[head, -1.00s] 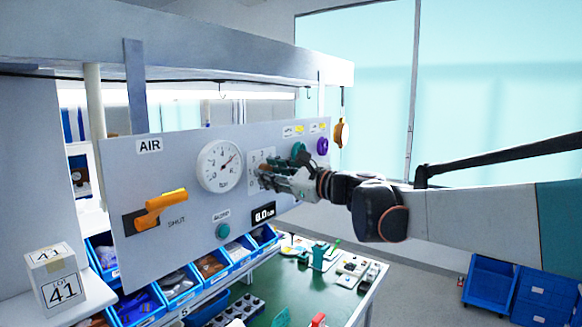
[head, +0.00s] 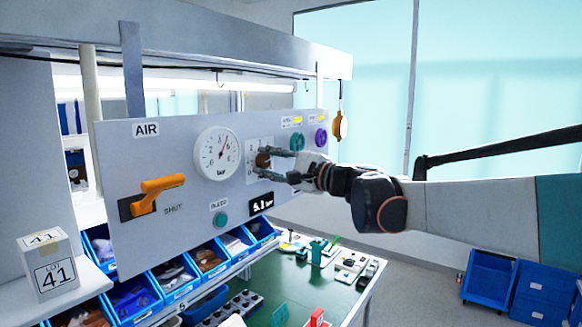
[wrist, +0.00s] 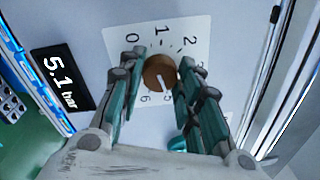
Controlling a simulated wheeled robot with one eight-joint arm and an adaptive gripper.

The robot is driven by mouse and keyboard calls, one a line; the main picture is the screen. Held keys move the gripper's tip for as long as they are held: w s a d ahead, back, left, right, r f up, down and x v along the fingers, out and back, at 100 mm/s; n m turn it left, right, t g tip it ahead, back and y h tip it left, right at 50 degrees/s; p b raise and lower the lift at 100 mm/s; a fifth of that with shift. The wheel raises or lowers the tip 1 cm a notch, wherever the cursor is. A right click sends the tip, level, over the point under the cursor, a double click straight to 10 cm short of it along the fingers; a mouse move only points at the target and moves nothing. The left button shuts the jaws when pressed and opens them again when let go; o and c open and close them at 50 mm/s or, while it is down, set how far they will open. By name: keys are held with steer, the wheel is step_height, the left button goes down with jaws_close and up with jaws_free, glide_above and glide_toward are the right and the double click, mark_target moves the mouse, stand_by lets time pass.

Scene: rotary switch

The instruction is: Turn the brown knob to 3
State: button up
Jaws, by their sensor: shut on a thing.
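The brown knob (wrist: 157,72) sits on a white dial plate (wrist: 195,25) with printed numbers. In the wrist view its white mark points toward the 5; the 3 and 4 are hidden by a finger. My gripper (wrist: 155,88) is shut on the knob, with one teal finger on each side. In the head view my gripper (head: 265,164) reaches the panel from the right, and the knob (head: 262,160) shows partly between the fingers. The display (wrist: 60,78) reads 5.1 bar. The round gauge (head: 217,155) is left of the dial.
The grey panel (head: 120,190) also holds an orange lever (head: 158,190), a teal bleed button (head: 220,219), and teal (head: 297,141) and purple (head: 320,137) knobs near the dial. Blue bins (head: 133,299) and a green bench (head: 285,280) lie below. The space right of the panel is open.

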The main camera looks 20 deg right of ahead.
mark_target(258, 122)
steer(key=n, duration=0.4)
steer(key=n+b, duration=0.1)
steer(key=n, duration=0.2)
steer(key=shift+f+n+y, duration=0.2)
steer(key=shift+n+y, duration=0.1)
steer(key=shift+n, duration=0.1)
steer(key=n, duration=0.4)
steer(key=shift+g+y+b, duration=0.3)
steer(key=shift+b, duration=0.1)
steer(key=shift+d+f+n, duration=0.1)
steer(key=shift+n, duration=1.9)
steer(key=o, duration=1)
steer(key=shift+o, duration=0.2)
step_height(258, 122, up, 10)
steer(key=shift+r, duration=0.1)
